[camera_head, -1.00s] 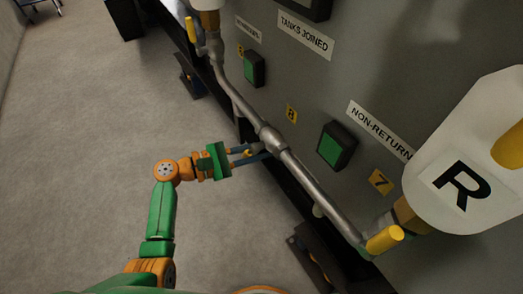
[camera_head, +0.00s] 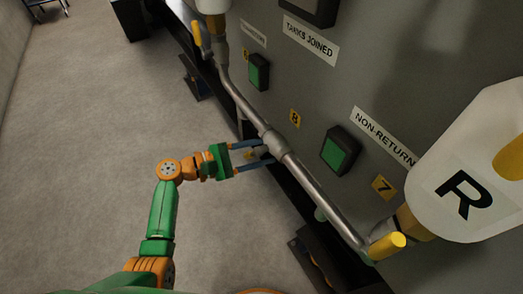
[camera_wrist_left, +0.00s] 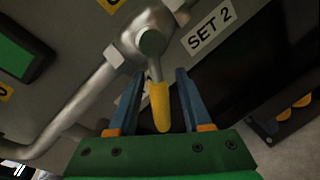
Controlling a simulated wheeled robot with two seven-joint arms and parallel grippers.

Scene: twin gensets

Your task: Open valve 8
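Valve 8 (camera_head: 273,143) is a grey metal body in the middle of the slanting pipe, beside the yellow "8" label (camera_head: 295,118). In the left wrist view its lever (camera_wrist_left: 159,103) has a yellow grip, pointing toward my palm. My left gripper (camera_head: 266,153) is at the valve, with its blue fingers spread. In the left wrist view the fingers (camera_wrist_left: 159,76) stand on either side of the lever, with a gap visible on both sides. In the head view the lever is hard to make out between the fingers. My right gripper is out of view.
The grey panel (camera_head: 400,70) carries green buttons (camera_head: 340,150) and labels. Another yellow-handled valve (camera_head: 386,246) sits low near the "7" label, beside the white "R" tank (camera_head: 465,170). A "SET 2" label (camera_wrist_left: 211,27) is near the valve. Open floor (camera_head: 100,130) lies left.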

